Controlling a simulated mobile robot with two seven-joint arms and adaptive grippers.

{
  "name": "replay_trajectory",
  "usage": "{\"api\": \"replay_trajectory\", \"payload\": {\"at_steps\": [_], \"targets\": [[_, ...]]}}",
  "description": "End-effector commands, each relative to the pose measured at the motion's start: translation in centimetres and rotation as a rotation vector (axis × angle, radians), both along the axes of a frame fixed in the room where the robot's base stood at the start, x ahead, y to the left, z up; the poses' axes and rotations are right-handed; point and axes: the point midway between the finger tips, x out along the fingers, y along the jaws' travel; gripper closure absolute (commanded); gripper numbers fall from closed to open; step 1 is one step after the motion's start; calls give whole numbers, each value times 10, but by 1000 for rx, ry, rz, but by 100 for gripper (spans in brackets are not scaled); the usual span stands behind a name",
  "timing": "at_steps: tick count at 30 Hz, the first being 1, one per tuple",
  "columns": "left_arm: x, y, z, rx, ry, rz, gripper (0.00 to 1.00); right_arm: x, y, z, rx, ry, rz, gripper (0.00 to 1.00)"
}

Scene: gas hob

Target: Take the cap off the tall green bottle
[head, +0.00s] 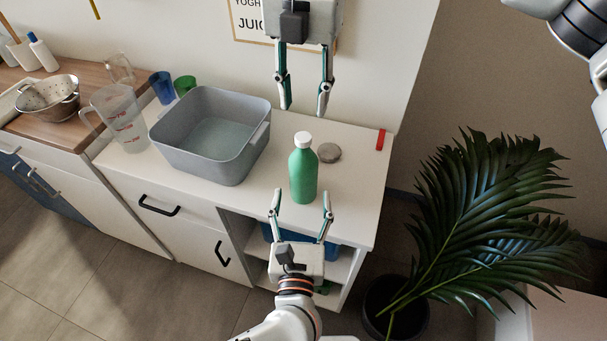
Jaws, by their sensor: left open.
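The tall green bottle (303,176) stands upright on the white counter, with its white cap (303,139) on top. My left gripper (302,194) is open in front of the bottle. Its fingertips show on either side of the bottle's lower part, with gaps at both sides; I cannot tell whether they reach around it. My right gripper (305,111) hangs above the bottle with its fingers pointing down, open and empty. Its fingertips are apart from the cap, which shows just below them in the picture.
A round grey disc (329,153) lies right of the bottle. A red object (380,140) sits at the counter's right edge. A potted plant (470,215) stands right.

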Motion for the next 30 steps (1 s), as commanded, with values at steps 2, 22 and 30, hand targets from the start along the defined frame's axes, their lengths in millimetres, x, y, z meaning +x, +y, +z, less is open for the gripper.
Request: {"api": "replay_trajectory", "payload": {"at_steps": [2, 22, 30], "targets": [[13, -1, 2, 1, -5, 0, 37, 0, 0, 0, 1, 1, 1, 65], [56, -3, 1, 2, -2, -1, 37, -1, 1, 0, 3, 1, 4, 65], [56, -3, 1, 2, -2, -1, 96, -1, 1, 0, 3, 1, 4, 65]]}}
